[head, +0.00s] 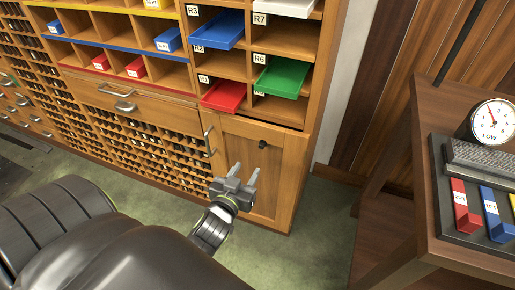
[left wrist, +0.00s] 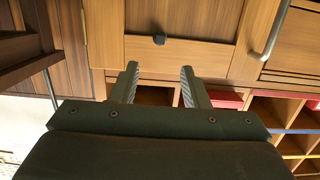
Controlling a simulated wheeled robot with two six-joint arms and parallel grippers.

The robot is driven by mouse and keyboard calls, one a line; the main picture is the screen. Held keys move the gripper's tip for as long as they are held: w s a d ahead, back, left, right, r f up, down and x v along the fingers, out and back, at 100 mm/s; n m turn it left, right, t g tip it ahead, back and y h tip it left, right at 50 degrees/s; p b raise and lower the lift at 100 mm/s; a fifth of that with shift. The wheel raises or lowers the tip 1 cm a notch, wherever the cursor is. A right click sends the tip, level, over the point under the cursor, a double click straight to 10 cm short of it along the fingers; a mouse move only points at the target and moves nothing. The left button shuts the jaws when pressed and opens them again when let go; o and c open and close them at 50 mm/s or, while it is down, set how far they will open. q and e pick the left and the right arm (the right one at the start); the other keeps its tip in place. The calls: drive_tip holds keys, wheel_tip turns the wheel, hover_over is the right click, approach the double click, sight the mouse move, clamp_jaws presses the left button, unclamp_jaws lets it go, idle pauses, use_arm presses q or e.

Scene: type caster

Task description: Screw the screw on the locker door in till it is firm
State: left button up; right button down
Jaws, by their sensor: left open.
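The screw (head: 263,144) is a small dark knob on the upper part of the wooden locker door (head: 240,150). It also shows in the left wrist view (left wrist: 159,39), ahead of the fingers and roughly midway between them. My left gripper (head: 246,172) is open and empty, in front of the door and a little below the screw in the head view. Its two fingers also show in the left wrist view (left wrist: 159,78), apart from the screw. How far the screw stands out from the door I cannot tell. My right gripper is not in view.
A metal bar handle (head: 209,141) is at the door's left edge. Above the door, red (head: 224,95) and green (head: 281,77) trays stick out of the shelves. A wooden table (head: 425,190) with a gauge (head: 492,122) stands at the right. Green floor lies between.

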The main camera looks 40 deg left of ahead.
sight(261, 146)
use_arm(q)
drive_tip(key=b+x, duration=0.1)
drive_tip(key=x, duration=0.8)
drive_tip(key=shift+w, duration=0.2)
drive_tip(key=shift+x, duration=0.85)
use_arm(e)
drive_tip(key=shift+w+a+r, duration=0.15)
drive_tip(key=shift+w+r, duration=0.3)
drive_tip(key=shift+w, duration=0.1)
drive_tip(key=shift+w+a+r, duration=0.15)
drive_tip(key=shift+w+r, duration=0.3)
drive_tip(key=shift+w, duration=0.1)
use_arm(q)
drive_tip(key=shift+a, duration=0.1)
drive_tip(key=c, duration=0.9)
drive_tip(key=shift+o, duration=1.3)
clamp_jaws()
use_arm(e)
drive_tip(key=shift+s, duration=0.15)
use_arm(q)
drive_tip(key=shift+r, duration=0.1)
